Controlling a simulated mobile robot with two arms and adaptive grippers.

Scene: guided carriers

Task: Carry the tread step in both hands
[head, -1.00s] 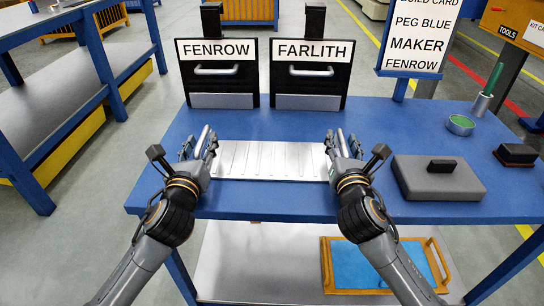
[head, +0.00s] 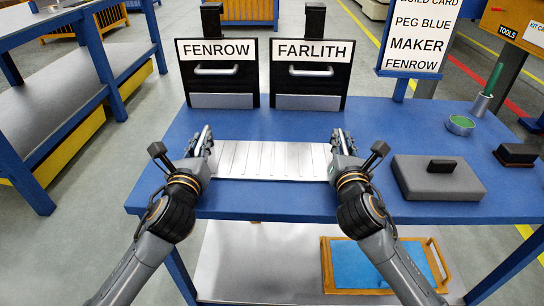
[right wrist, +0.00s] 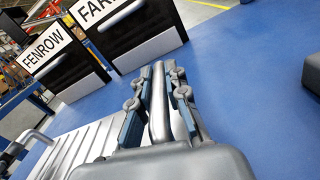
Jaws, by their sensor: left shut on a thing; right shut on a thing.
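The tread step (head: 270,160) is a flat silver ribbed plate on the blue table, with a raised handle at each end. Its ribbed surface also shows in the right wrist view (right wrist: 75,150). My left gripper (head: 204,140) is shut on the handle at the left end. My right gripper (head: 341,142) is shut on the handle at the right end. In the right wrist view its fingers (right wrist: 158,105) sit on both sides of the metal handle. I cannot tell whether the plate touches the table or is just clear of it.
Two black panels labelled FENROW (head: 220,88) and FARLITH (head: 310,90) stand behind the step. A grey case (head: 438,180), a green-topped dish (head: 461,125) and a build card (head: 418,35) are to the right. An orange-framed blue tray (head: 365,268) lies on the lower shelf.

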